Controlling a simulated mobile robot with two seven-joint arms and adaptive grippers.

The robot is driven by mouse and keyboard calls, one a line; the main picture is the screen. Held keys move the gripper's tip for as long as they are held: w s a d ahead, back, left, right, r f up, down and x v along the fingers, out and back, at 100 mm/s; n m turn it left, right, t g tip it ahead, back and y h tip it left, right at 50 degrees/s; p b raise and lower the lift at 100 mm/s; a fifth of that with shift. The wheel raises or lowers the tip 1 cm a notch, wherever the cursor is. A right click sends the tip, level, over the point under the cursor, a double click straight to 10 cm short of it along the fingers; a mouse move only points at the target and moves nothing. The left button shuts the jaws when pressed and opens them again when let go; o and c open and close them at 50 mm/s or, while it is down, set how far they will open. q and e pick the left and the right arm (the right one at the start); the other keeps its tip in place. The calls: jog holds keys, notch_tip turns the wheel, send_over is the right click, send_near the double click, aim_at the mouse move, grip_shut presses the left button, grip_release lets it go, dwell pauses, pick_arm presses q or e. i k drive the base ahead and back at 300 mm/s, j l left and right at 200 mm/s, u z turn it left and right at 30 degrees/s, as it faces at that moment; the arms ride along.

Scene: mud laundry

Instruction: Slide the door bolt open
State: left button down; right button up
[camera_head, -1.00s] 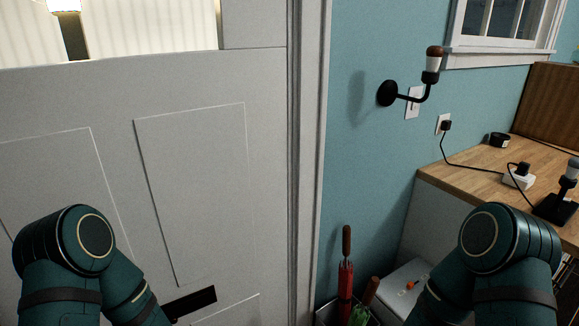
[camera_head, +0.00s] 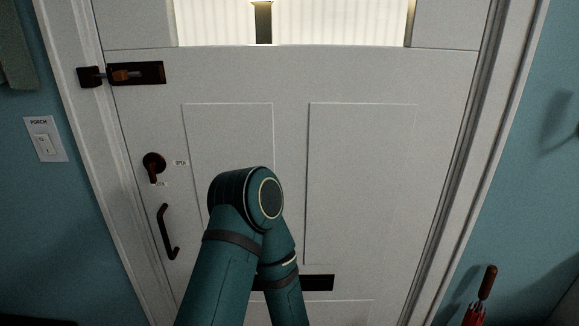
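The door bolt (camera_head: 150,72) is a dark plate near the upper left edge of the white door, with a brownish piece and a short metal rod on it. A dark keeper (camera_head: 90,77) sits on the frame to its left. A thin link shows between bolt and keeper, but I cannot tell how far the rod enters the keeper. One of my green arms rises from the bottom middle in front of the door, well below and right of the bolt. Neither gripper is in view.
Below the bolt are a dark turn knob (camera_head: 153,165) with small labels and a curved pull handle (camera_head: 166,232). A porch light switch (camera_head: 45,139) is on the left wall. A letter slot (camera_head: 312,282) is low on the door.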

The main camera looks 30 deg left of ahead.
aim_at(118, 75)
jog(key=u, duration=1.75)
